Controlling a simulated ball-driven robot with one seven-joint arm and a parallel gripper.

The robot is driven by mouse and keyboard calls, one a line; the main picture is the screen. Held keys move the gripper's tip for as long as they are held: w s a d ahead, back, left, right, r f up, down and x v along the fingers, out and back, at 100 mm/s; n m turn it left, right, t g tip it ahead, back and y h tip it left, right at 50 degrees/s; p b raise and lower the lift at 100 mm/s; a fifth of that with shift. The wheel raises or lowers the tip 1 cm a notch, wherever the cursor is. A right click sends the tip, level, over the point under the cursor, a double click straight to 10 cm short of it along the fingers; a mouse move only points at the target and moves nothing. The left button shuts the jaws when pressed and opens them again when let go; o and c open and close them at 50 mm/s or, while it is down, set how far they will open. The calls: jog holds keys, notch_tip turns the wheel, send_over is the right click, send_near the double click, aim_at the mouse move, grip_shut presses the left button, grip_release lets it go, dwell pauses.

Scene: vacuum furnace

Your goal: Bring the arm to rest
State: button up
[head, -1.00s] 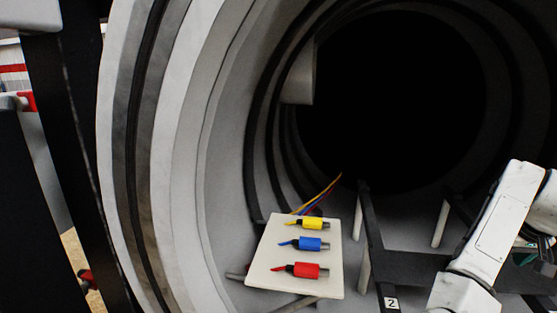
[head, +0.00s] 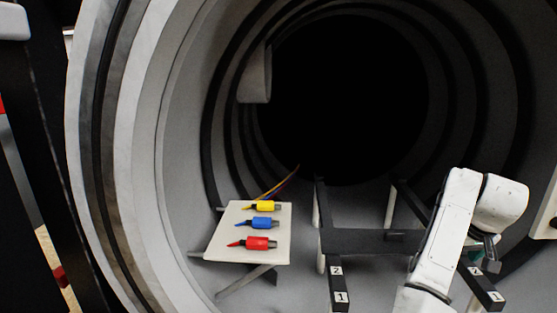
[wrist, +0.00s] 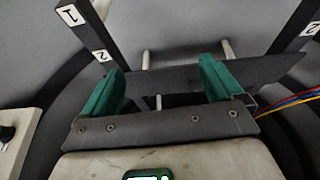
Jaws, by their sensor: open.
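My arm (head: 440,240) is at the lower right of the head view, bent at a white joint. My gripper (head: 489,262) shows there only as a small dark part below that joint, near the right rail of the black frame. In the wrist view my gripper (wrist: 158,70) has its two green fingers wide apart, with nothing between them. The black frame (wrist: 180,78) lies beyond the fingers. Whether the fingers touch it cannot be told.
A white panel (head: 226,238) with yellow (head: 262,206), blue (head: 264,223) and red (head: 260,243) plugs stands left of the black frame (head: 370,242), whose rails carry number labels. The round furnace wall (head: 185,150) surrounds all. The wrist view shows cables (wrist: 295,102) at right.

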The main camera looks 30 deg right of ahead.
jog(key=s+a+f+n+g, duration=0.1)
jog(key=s+a+f+n, duration=0.15)
jog(key=a+f, duration=0.6)
jog(key=s+a+f+n, duration=0.1)
jog(key=s+a+f, duration=0.3)
jog(key=a+f, duration=0.5)
jog(key=s+a+f+n+y, duration=0.1)
jog(key=s+a+f, duration=0.2)
jog(key=s+a, duration=0.4)
jog(key=s+a+f+n+g+y, duration=0.1)
jog(key=s+a+f, duration=0.2)
jog(key=s+a, duration=0.3)
jog(key=a, duration=0.5)
jog(key=shift+s+a+f+y, duration=0.2)
jog(key=shift+s+a+y, duration=0.1)
jog(key=shift+s, duration=0.05)
